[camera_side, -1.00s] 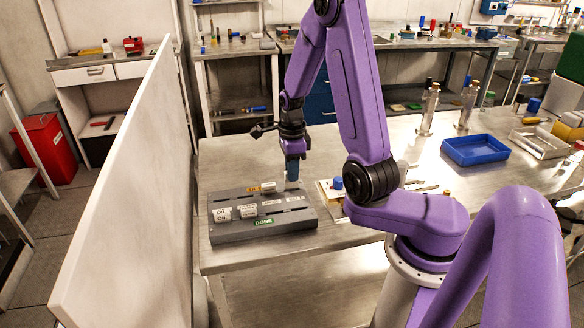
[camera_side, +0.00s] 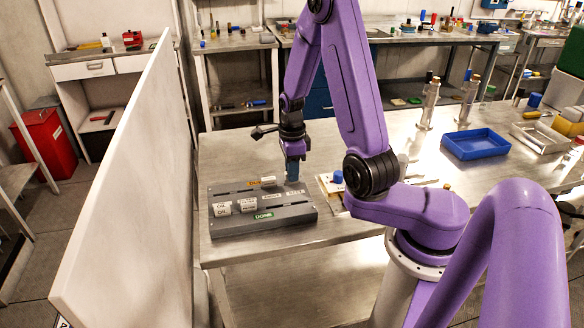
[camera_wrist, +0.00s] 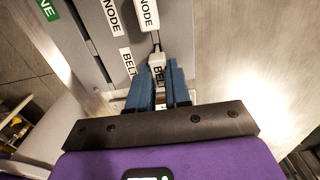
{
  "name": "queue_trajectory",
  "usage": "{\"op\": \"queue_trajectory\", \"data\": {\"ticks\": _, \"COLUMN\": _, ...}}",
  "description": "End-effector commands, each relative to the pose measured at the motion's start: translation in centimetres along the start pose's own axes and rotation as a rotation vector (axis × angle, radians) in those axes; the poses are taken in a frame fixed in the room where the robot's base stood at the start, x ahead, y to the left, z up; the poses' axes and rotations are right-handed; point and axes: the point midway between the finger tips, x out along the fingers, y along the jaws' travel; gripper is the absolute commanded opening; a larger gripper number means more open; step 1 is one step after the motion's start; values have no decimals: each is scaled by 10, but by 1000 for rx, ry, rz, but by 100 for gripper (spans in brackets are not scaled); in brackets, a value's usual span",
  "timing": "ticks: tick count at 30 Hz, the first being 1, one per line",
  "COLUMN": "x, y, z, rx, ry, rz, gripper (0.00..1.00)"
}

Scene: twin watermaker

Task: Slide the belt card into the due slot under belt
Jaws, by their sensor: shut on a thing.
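The belt card (camera_wrist: 157,71) is white with black BELT lettering. It stands between the two blue fingers of my gripper (camera_wrist: 166,84), which is shut on it. In the side view my gripper (camera_side: 293,178) points down at the right end of the grey slotted board (camera_side: 292,214), and the card is hard to make out there. In the wrist view the board (camera_wrist: 92,30) has a white BELT label (camera_wrist: 128,61) just left of the card. The card is close over the slot line beside that label. I cannot tell whether its lower edge is inside the slot.
A NODE card (camera_wrist: 147,14) stands beyond the held card in the same line. A white partition (camera_side: 125,190) rises left of the table. A blue tray (camera_side: 476,146) lies far right.

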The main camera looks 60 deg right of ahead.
Motion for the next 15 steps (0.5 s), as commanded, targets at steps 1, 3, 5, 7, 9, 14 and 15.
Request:
{"op": "queue_trajectory", "data": {"ticks": 1, "x": 1, "y": 0, "z": 0, "rx": 0, "ry": 0, "rz": 1, "gripper": 0}}
{"op": "queue_trajectory", "data": {"ticks": 3, "x": 3, "y": 0, "z": 0, "rx": 0, "ry": 0, "rz": 1, "gripper": 0}}
{"op": "queue_trajectory", "data": {"ticks": 5, "x": 4, "y": 0, "z": 0, "rx": 0, "ry": 0, "rz": 0, "gripper": 0}}
{"op": "queue_trajectory", "data": {"ticks": 7, "x": 6, "y": 0, "z": 0, "rx": 0, "ry": 0, "rz": 1, "gripper": 0}}
{"op": "queue_trajectory", "data": {"ticks": 9, "x": 7, "y": 0, "z": 0, "rx": 0, "ry": 0, "rz": 1, "gripper": 0}}
{"op": "queue_trajectory", "data": {"ticks": 14, "x": 9, "y": 0, "z": 0, "rx": 0, "ry": 0, "rz": 0, "gripper": 28}}
{"op": "queue_trajectory", "data": {"ticks": 15, "x": 9, "y": 0, "z": 0, "rx": 0, "ry": 0, "rz": 0, "gripper": 41}}
